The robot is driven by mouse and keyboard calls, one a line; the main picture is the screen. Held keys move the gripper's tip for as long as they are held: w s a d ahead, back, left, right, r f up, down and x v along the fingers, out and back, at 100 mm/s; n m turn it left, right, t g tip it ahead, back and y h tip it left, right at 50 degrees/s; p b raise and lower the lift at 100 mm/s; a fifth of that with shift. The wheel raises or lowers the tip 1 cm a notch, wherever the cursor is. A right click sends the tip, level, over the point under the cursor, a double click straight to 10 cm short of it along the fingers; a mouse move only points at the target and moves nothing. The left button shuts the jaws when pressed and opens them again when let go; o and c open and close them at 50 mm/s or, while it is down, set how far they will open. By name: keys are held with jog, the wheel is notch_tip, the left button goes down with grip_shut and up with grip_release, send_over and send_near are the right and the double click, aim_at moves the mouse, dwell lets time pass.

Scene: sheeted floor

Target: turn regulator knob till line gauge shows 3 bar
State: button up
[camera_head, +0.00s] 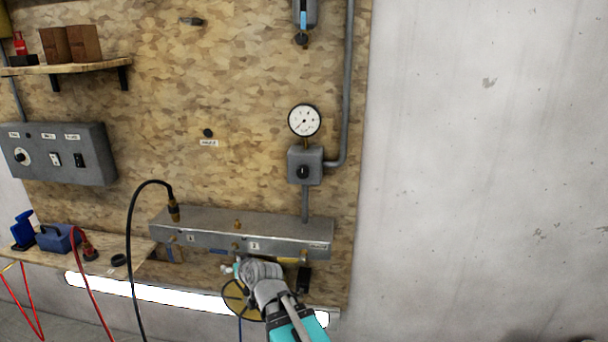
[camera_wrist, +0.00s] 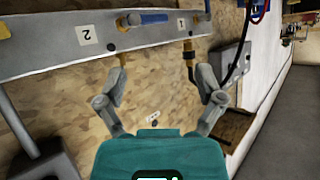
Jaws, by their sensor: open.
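The line gauge (camera_head: 304,120) is a round white dial with a black rim on the board. Its needle seems to point to the lower left, but the figures are too small to read. Below it is a grey regulator box (camera_head: 292,158) with a dark round knob (camera_head: 303,171) on its front. My gripper (camera_head: 238,268) is below and left of the knob, in front of the manifold's lower edge. In the wrist view my gripper (camera_wrist: 163,82) has its fingers spread with nothing held. A grey box there, probably the regulator (camera_wrist: 45,163), is cut off at lower left; its knob is not visible.
The grey manifold (camera_head: 290,230) runs below the regulator, with numbered outlets and a black hose (camera_head: 130,230) at its left. A grey pipe (camera_head: 347,90) rises right of the gauge. A switch panel (camera_head: 75,172) and shelf (camera_head: 70,68) are left. The wall right is bare.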

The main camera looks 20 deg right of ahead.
jog(key=w+d+r+m+t+h, duration=0.35)
jog(key=d+r+t, duration=0.25)
jog(key=r, duration=0.3)
jog(key=m+g+h, duration=0.1)
jog(key=m+h, duration=0.8)
jog(key=h, duration=0.5)
send_near(302, 174)
jog(key=v, duration=0.3)
jog(key=shift+s, duration=0.35)
jog(key=shift+w, duration=0.1)
jog(key=p+x, duration=0.5)
jog(key=x, duration=0.8)
jog(key=shift+w+d, duration=0.15)
jog(key=shift+w, duration=0.15)
jog(key=c, duration=1.1)
jog(key=shift+c, duration=0.2)
